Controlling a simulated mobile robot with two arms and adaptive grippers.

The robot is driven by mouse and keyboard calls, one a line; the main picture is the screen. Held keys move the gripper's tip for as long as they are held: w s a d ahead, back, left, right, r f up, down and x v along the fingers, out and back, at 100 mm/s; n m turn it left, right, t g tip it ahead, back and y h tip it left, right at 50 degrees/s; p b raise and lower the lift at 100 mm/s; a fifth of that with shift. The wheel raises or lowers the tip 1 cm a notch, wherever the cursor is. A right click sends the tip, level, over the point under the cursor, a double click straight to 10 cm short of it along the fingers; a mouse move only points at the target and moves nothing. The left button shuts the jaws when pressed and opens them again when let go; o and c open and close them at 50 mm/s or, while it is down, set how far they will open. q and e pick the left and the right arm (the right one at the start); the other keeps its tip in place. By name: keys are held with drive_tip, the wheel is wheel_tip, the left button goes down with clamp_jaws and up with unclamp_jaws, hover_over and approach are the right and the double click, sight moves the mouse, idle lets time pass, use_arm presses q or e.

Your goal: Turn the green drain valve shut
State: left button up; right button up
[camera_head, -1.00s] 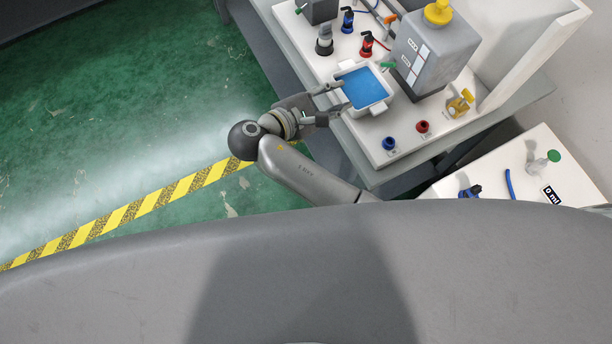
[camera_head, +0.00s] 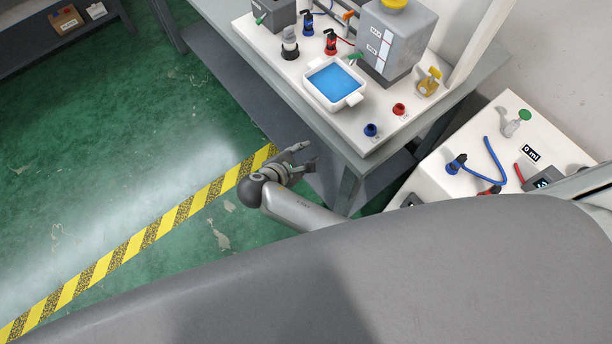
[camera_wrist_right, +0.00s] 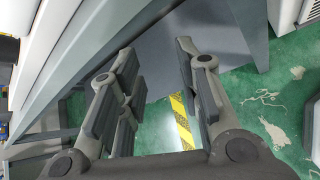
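A small green valve handle (camera_head: 355,56) shows at the lower left of the grey tank (camera_head: 397,38), beside the white basin of blue liquid (camera_head: 356,98). Another small green handle (camera_head: 260,20) is on the dark grey box (camera_head: 274,12) at the table's back left. My right gripper (camera_head: 307,156) is in front of the table edge, over the floor, apart from both handles. In the right wrist view its two fingers (camera_wrist_right: 155,52) are spread with nothing between them. My left gripper is in neither view.
The white tabletop holds blue and red connectors (camera_head: 370,130) and a yellow valve (camera_head: 429,82). A lower white surface (camera_head: 450,185) at right carries a green-capped bottle (camera_head: 517,122) and hoses.

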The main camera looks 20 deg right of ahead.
wheel_tip(320, 180, down, 7)
drive_tip(key=s+g+y, duration=0.1)
drive_tip(key=s, duration=0.1)
drive_tip(key=shift+s+d+m+b, duration=0.25)
drive_tip(key=shift+d+m+b, duration=0.05)
drive_tip(key=shift+b, duration=0.1)
